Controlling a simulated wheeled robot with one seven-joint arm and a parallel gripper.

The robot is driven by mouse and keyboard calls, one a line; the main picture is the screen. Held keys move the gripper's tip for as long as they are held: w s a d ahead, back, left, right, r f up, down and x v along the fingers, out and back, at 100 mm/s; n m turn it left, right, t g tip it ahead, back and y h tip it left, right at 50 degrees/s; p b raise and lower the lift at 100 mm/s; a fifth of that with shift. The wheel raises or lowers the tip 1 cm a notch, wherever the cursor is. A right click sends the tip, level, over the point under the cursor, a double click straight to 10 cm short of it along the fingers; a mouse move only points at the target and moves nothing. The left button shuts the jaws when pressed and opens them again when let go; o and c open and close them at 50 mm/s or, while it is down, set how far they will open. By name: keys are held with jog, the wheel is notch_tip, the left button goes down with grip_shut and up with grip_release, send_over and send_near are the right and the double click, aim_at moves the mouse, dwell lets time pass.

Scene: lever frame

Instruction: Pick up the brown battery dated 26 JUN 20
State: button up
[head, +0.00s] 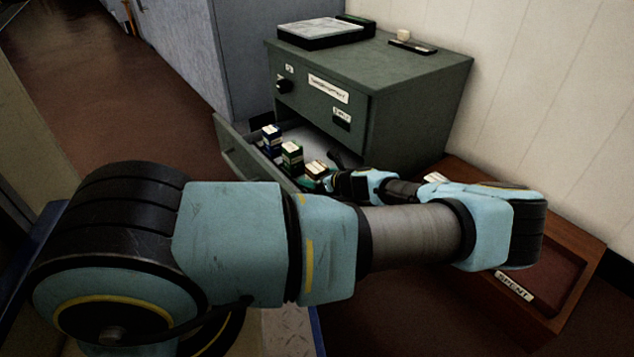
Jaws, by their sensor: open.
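Several small labelled batteries stand in the open drawer (238,150) of a green-grey cabinet. One is dark blue (271,140), one is green (292,158), and a darker, possibly brown battery (315,170) is closest to my gripper. The dates on their labels are too small to read. My gripper (331,172) is open, its dark fingers low at the drawer's right end, beside or around the darker battery. I cannot tell whether they touch it. My own arm crosses the foreground and hides the drawer's near right part.
The cabinet (420,95) has a scale-like device (322,30) and a small dark item (412,47) on top. A wooden tray (560,230) labelled SPENT lies at right, partly behind my arm. A wall is close behind; open floor (90,100) is at left.

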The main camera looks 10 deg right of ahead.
grip_shut()
dwell(0.8)
